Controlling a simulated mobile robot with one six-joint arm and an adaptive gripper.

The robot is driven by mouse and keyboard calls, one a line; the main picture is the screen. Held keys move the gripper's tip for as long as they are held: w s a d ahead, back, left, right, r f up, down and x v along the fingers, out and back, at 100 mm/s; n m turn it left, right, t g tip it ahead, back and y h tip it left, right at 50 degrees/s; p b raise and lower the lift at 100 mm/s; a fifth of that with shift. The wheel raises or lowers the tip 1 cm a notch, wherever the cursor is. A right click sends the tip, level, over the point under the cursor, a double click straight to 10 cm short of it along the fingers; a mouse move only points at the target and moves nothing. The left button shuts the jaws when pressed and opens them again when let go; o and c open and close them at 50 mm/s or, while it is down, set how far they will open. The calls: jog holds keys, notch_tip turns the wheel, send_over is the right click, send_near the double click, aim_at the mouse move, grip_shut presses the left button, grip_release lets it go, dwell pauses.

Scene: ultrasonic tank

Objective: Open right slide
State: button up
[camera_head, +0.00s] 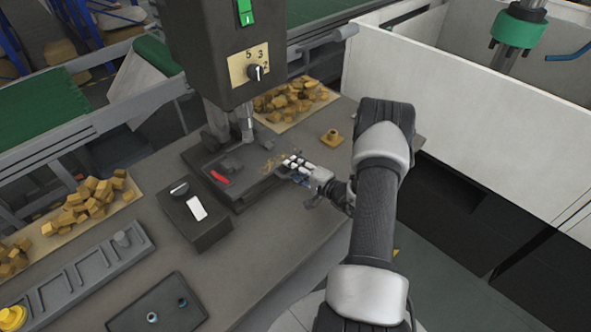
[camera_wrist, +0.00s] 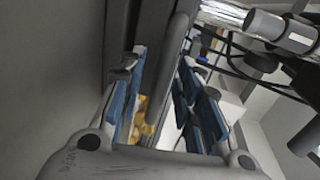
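My gripper (camera_head: 298,168) is at the right edge of the dark plate (camera_head: 238,190) under the machine head (camera_head: 212,50). In the wrist view, my gripper (camera_wrist: 161,75) has its two blue-padded fingers apart. A long grey rounded bar (camera_wrist: 172,65) runs between them, with visible space beside it. I cannot tell whether either finger touches the bar. A part clearly recognisable as the right slide is not distinguishable; the bar may belong to it. A small red piece (camera_head: 220,177) lies on the plate's left part.
A dark box with a white switch (camera_head: 197,208) stands left of the plate. Yellow-brown blocks (camera_head: 290,97) lie behind it, and a small yellow part (camera_head: 332,138) stands to the right. A white-walled enclosure (camera_head: 470,110) is at the right.

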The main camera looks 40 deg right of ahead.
jog(key=shift+c, duration=0.5)
grip_shut()
